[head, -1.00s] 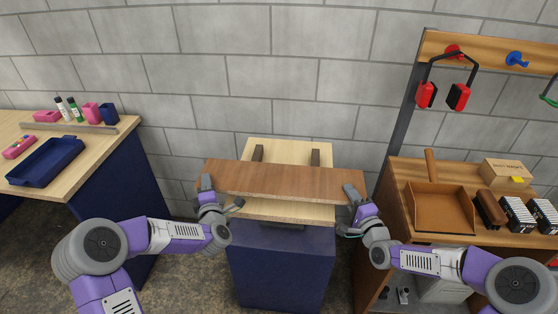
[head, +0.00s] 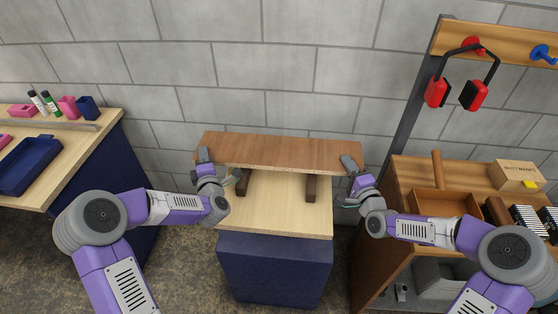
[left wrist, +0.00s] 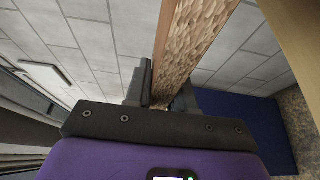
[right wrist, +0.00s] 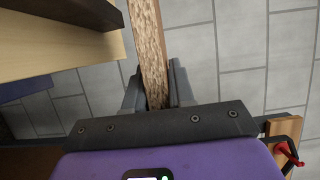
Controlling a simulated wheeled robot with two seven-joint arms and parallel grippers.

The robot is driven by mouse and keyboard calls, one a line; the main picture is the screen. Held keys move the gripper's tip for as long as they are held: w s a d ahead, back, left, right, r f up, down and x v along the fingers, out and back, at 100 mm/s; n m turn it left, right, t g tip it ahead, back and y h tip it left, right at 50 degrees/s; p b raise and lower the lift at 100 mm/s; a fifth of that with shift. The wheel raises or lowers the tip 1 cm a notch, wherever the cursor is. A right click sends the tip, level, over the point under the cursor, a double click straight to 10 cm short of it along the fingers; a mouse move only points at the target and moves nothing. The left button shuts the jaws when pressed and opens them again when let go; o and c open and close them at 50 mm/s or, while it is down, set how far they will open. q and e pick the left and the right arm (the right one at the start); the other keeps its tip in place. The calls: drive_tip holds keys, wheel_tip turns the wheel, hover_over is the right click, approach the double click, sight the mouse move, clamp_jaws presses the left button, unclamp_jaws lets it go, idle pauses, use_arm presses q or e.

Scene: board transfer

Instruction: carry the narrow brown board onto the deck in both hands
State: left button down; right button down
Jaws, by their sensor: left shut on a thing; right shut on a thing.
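The narrow brown board (head: 280,153) spans between my two grippers in the head view, above the back part of the deck (head: 270,210), a light wood top on a blue base. Two dark strips (head: 311,188) lie on the deck and run toward the back. My left gripper (head: 204,160) is shut on the board's left end; in the left wrist view the board's edge (left wrist: 195,40) lies between the fingers. My right gripper (head: 352,170) is shut on the right end; the board's edge (right wrist: 149,50) also shows between its fingers. The board appears raised above the deck.
At left, a table (head: 85,150) carries a blue tray (head: 28,163) and small items. At right, a wooden bench (head: 405,185) holds a brown tray (head: 445,205) and a box (head: 515,174). Red ear defenders (head: 473,95) hang above. A block wall stands behind.

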use_arm(q)
drive_tip(key=shift+s+r, duration=0.15)
drive_tip(key=shift+r, duration=0.5)
use_arm(e)
drive_tip(key=shift+s+r, duration=0.15)
drive_tip(key=shift+r, duration=0.5)
use_arm(q)
drive_tip(key=shift+f, duration=0.1)
use_arm(e)
drive_tip(key=shift+f, duration=0.1)
use_arm(q)
drive_tip(key=shift+f, duration=0.15)
use_arm(e)
drive_tip(key=shift+f, duration=0.2)
